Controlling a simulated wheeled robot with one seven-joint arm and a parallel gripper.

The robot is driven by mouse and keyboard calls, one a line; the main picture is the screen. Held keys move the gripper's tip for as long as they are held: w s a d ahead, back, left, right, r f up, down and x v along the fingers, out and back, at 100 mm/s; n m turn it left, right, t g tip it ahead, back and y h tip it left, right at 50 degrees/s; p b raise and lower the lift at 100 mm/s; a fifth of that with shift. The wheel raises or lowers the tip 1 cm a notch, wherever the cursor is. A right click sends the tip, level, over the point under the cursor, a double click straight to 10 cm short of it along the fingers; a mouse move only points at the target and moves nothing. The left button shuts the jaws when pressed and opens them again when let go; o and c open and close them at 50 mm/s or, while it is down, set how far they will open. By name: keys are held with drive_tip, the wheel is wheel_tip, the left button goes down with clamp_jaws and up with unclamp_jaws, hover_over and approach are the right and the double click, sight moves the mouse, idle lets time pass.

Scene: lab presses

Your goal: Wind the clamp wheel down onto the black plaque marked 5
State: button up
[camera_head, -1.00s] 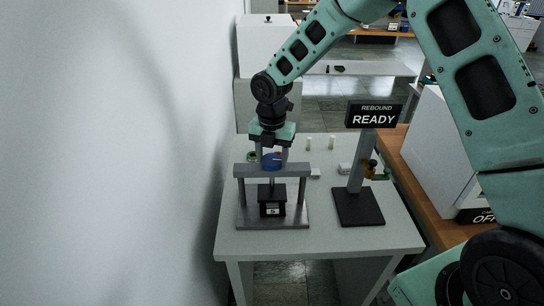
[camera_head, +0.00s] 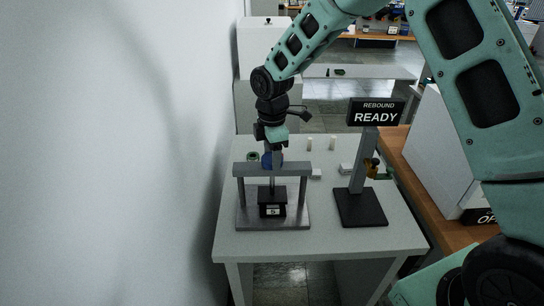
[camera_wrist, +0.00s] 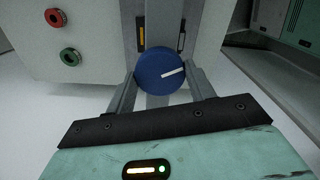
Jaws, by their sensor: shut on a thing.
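The clamp wheel is a blue knob (camera_wrist: 160,76) with a white line pointing right and slightly up in the wrist view. In the head view a part of the blue wheel (camera_head: 266,158) shows above the grey press frame (camera_head: 259,170). My gripper (camera_head: 272,157) comes from above and is shut on the wheel, one finger on each side in the wrist view (camera_wrist: 163,88). A black block with the plaque marked 5 (camera_head: 272,211) stands on the press base below the spindle. I cannot tell whether the spindle touches it.
Small white pieces and a green-ringed item lie on the table (camera_head: 330,236) behind the press. A white wall is close on the left. Red (camera_wrist: 55,18) and green (camera_wrist: 70,56) buttons show in the wrist view.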

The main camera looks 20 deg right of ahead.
drive_tip(key=m+b, duration=0.1)
drive_tip(key=m, duration=0.3)
drive_tip(key=shift+w+m, duration=0.1)
drive_tip(key=shift+m, duration=0.2)
drive_tip(key=m+b, duration=0.1)
drive_tip(key=m, duration=0.3)
drive_tip(key=shift+m, duration=0.3)
drive_tip(key=m, duration=0.4)
drive_tip(key=shift+m+b, duration=0.3)
drive_tip(key=shift+b, duration=0.05)
drive_tip(key=m, duration=0.3)
drive_tip(key=shift+r+m, duration=0.1)
drive_tip(key=shift+m, duration=0.2)
drive_tip(key=m, duration=0.3)
drive_tip(key=shift+m, duration=0.3)
drive_tip(key=m+p, duration=0.1)
drive_tip(key=m, duration=0.2)
drive_tip(key=shift+m, duration=0.4)
drive_tip(key=m+p, duration=0.1)
drive_tip(key=m, duration=0.2)
drive_tip(key=shift+m+p, duration=0.7)
drive_tip(key=shift+m, duration=1.4)
